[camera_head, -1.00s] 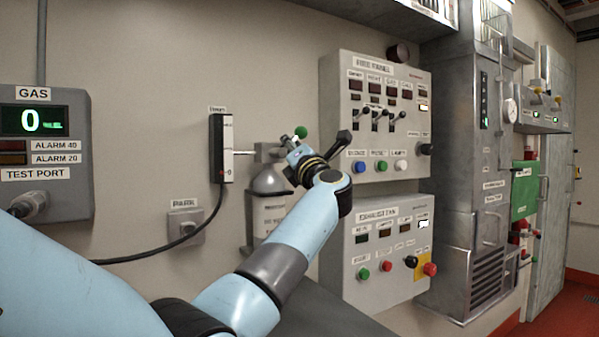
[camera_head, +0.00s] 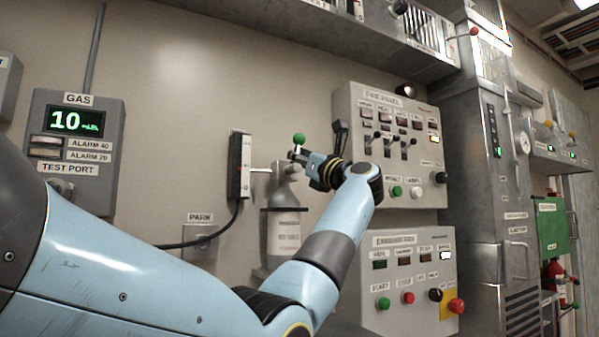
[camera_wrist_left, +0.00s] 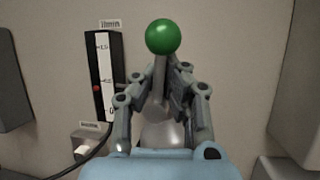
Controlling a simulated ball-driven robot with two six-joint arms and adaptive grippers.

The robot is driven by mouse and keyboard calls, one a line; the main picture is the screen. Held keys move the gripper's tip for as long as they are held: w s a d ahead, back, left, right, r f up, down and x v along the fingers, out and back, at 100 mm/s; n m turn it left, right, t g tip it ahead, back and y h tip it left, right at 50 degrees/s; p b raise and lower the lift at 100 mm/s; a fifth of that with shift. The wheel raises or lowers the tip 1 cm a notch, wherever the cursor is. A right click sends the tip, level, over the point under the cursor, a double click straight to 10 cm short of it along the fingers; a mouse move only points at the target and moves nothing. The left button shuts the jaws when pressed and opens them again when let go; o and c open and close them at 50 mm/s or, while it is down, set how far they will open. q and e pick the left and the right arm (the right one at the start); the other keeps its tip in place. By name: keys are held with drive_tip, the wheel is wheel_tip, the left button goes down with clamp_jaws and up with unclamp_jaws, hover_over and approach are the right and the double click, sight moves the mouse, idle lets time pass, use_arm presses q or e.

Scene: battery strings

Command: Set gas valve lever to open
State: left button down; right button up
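The gas valve lever has a green ball knob (camera_head: 299,138) and stands up above the valve on the grey gas cylinder (camera_head: 283,190). In the left wrist view the green knob (camera_wrist_left: 163,37) sits just beyond my fingertips. My left gripper (camera_head: 296,156) is at the lever just below the knob. In the wrist view its fingers (camera_wrist_left: 164,70) close in on both sides of the stem and appear shut on it. The valve body is partly hidden behind the gripper. The gas display (camera_head: 76,121) reads 10. My right gripper is not in view.
A flow meter (camera_head: 239,165) is left of the cylinder, its red float (camera_wrist_left: 96,87) partway up. A fire panel (camera_head: 350,100) and an exhaust fan panel (camera_head: 400,310) are close right of my forearm. A cable runs to the meter from behind my arm.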

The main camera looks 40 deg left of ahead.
use_arm(q)
drive_tip(key=shift+f+n+g+b, duration=0.35)
drive_tip(key=shift+f+n+g, duration=0.15)
drive_tip(key=shift+f, duration=0.25)
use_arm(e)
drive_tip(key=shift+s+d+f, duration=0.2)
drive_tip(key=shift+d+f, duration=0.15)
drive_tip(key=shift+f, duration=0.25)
use_arm(q)
drive_tip(key=c, duration=1.6)
unclamp_jaws()
drive_tip(key=shift+s+d+r, duration=0.25)
drive_tip(key=shift+d, duration=0.05)
drive_tip(key=shift+c, duration=0.2)
drive_tip(key=shift+o, duration=1.2)
drive_tip(key=shift+a, duration=0.25)
drive_tip(key=shift+d+r, duration=0.15)
drive_tip(key=shift+d, duration=0.05)
drive_tip(key=v, duration=1.1)
drive_tip(key=shift+d+f, duration=0.2)
drive_tip(key=shift+d, duration=0.05)
